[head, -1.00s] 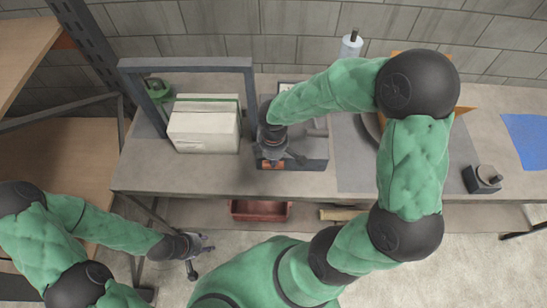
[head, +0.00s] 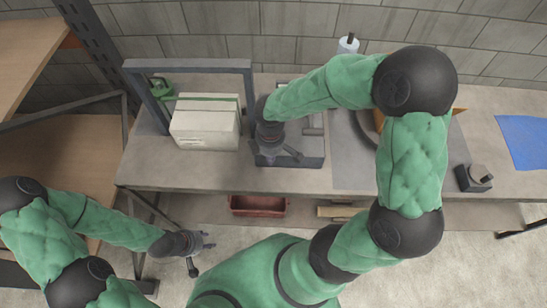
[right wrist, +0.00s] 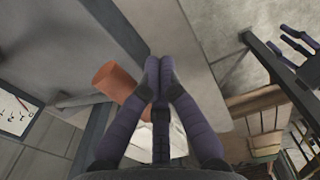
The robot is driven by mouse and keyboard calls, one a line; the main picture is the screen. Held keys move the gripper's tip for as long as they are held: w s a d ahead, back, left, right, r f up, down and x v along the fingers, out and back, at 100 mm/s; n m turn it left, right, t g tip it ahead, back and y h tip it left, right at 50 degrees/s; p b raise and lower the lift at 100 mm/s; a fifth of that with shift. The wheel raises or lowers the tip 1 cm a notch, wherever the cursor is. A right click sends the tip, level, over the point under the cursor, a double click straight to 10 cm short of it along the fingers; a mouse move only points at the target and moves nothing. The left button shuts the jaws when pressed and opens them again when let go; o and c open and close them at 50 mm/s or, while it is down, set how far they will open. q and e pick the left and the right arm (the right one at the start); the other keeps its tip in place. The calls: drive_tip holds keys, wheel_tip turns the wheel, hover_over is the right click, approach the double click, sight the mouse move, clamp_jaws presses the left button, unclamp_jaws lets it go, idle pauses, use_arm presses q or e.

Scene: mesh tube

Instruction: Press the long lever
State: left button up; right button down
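A grey device (head: 312,148) stands on the workbench, partly hidden under my right arm. My right gripper (head: 275,158) is over its front left part in the head view. In the right wrist view, my right gripper (right wrist: 159,66) has its dark fingers brought together at the tips, with nothing seen between them. An orange-brown cylinder (right wrist: 105,78), perhaps the end of the long lever, is beside and partly behind the fingers. I cannot tell whether they touch it. The rest of the lever is not clear. My left gripper (head: 203,245) hangs off the bench front, fingers spread and empty.
A grey frame (head: 188,66) stands over a white box (head: 205,123) left of the device. A green object (head: 160,89) is behind the box. A small dark block (head: 474,179) sits at the right. A red bin (head: 257,205) is below the bench (head: 160,170).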

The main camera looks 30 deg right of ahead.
use_arm(q)
drive_tip(key=shift+w+r+p, duration=0.1)
drive_tip(key=shift+r+p, duration=0.65)
drive_tip(key=shift+r, duration=0.2)
use_arm(e)
wheel_tip(320, 180, up, 10)
drive_tip(key=s+a, duration=0.1)
drive_tip(key=s, duration=0.1)
drive_tip(key=shift+a+f, duration=0.25)
drive_tip(key=shift+s, duration=0.15)
use_arm(q)
drive_tip(key=shift+r, duration=0.1)
